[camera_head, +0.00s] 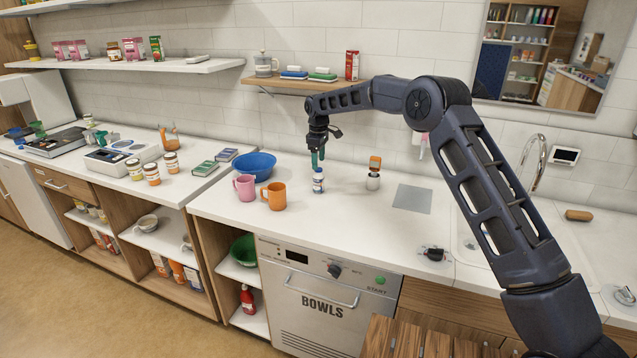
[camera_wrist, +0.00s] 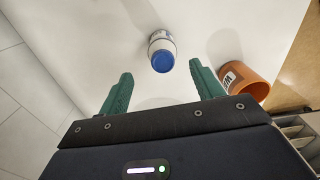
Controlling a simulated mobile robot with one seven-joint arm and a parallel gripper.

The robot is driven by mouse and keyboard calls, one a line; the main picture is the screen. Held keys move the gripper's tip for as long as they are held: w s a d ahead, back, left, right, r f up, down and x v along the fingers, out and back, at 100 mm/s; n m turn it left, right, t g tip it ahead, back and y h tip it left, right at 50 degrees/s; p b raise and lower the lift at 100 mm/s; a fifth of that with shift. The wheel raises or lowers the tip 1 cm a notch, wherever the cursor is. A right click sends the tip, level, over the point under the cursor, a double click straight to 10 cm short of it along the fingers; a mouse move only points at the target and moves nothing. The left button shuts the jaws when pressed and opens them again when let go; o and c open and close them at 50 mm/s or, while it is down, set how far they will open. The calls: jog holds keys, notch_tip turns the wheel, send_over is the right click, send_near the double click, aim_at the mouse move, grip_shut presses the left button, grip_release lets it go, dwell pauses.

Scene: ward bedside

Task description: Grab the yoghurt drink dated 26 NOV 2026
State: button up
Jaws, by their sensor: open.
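A small white bottle with a blue cap and blue label band (camera_head: 318,180) stands upright on the counter. In the wrist view the bottle (camera_wrist: 162,52) shows from above, beyond and between the fingertips. My gripper (camera_head: 318,158) is above the bottle in the head view, pointing down. Its two green fingers (camera_wrist: 160,82) are spread apart with nothing between them in the wrist view. No date can be read on the bottle in either view.
An orange mug (camera_head: 274,196) stands left of the bottle, and a pink mug (camera_head: 245,187) and blue bowl (camera_head: 255,165) are farther left. An orange-topped jar (camera_head: 374,172) stands to the right. A shelf (camera_head: 295,84) hangs on the wall behind. Counter around the bottle is clear.

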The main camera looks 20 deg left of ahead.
aim_at(318, 180)
jog(key=shift+s+f, duration=0.2)
jog(key=shift+f, duration=2.35)
jog(key=c, duration=1.1)
jog(key=shift+c, duration=0.2)
jog(key=shift+r, duration=0.2)
